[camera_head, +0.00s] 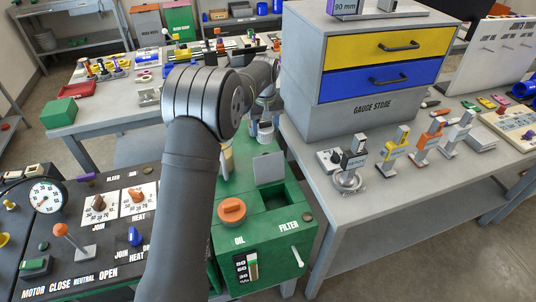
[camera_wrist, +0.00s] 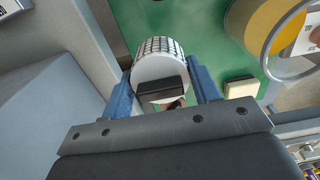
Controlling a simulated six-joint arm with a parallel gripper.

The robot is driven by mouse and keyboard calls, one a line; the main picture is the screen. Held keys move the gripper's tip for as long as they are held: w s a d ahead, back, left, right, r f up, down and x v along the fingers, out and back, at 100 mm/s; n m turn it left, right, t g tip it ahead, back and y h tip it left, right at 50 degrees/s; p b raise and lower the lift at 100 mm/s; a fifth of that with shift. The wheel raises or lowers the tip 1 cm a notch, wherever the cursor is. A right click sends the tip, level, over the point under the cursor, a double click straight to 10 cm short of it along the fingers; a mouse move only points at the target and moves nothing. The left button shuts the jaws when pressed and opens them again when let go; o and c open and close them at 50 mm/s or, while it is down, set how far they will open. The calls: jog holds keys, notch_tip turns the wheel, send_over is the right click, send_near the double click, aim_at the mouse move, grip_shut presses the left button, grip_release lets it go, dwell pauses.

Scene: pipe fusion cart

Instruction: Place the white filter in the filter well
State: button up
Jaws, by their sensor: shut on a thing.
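The white filter (camera_wrist: 158,66) is a short cylinder with a dark grid on its side. In the wrist view it sits between the two blue fingers of my gripper (camera_wrist: 165,88), which is shut on it. A black bar crosses its near end. In the head view my gripper (camera_head: 267,108) is behind the green unit, with a pale piece, seemingly the filter (camera_head: 265,131), below it. The filter well (camera_head: 275,196) is the dark square opening marked FILTER on the green unit (camera_head: 258,262). Its grey lid (camera_head: 269,168) stands raised at the back. The filter is apart from the well.
An orange oil cap (camera_head: 231,210) stands left of the well. My arm crosses in front of the green unit's left side. The gauge store cabinet (camera_head: 375,75) rises on the bench to the right, near my gripper. A black control panel (camera_head: 75,240) lies left.

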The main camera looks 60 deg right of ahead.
aim_at(271, 132)
jog(key=shift+m, duration=0.8)
jog(key=s+a+r, duration=0.2)
jog(key=s+a, duration=0.2)
jog(key=shift+s+a+r, duration=0.2)
jog(key=shift+a+r, duration=0.2)
jog(key=s+a+m, duration=0.2)
jog(key=s+a, duration=0.1)
jog(key=a, duration=0.5)
jog(key=shift+s+a+f+m, duration=0.2)
jog(key=shift+s+f+m, duration=0.55)
jog(key=shift+f, duration=2.5)
jog(key=shift+s+a+f+m, duration=0.2)
jog(key=shift+s+f+m, duration=0.6)
jog(key=shift+f, duration=2.45)
jog(key=shift+s+a+f+m, duration=0.25)
jog(key=shift+f+m, duration=0.9)
jog(key=shift+f, duration=2.1)
jog(key=o, duration=0.6)
jog(key=shift+d+f, duration=0.1)
jog(key=shift+f, duration=0.05)
jog(key=shift+o, duration=0.7)
